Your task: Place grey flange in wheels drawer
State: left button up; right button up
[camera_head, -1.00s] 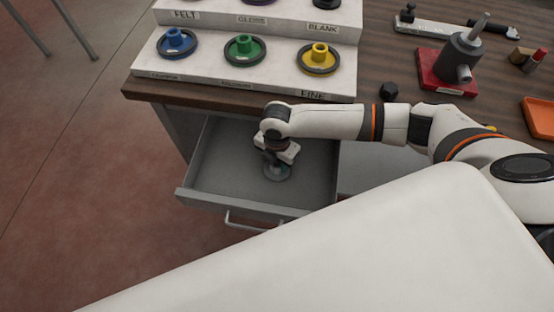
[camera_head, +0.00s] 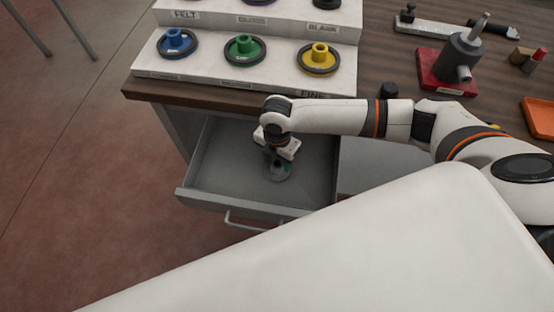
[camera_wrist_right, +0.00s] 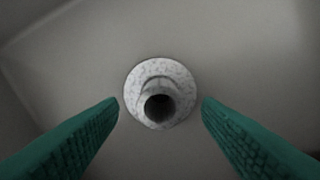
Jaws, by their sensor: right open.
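The grey flange (camera_head: 280,173) is a round disc with a raised hub, lying in the open drawer (camera_head: 226,170) below the bench top. In the right wrist view the flange (camera_wrist_right: 161,93) shows hub up on the drawer's grey floor, between the fingers and apart from both. My right gripper (camera_head: 279,163) reaches down into the drawer just above the flange. Its two green fingers (camera_wrist_right: 160,115) are spread open with nothing held. My left gripper is not in view.
A white stepped rack (camera_head: 205,75) on the bench holds blue (camera_head: 176,42), green (camera_head: 243,48) and yellow (camera_head: 319,58) wheels. A red-based grey tool (camera_head: 458,58) and an orange tray (camera_head: 540,118) stand to the right. The drawer floor around the flange is clear.

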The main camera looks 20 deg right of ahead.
notch_tip(320, 180, up, 10)
dwell(0.3)
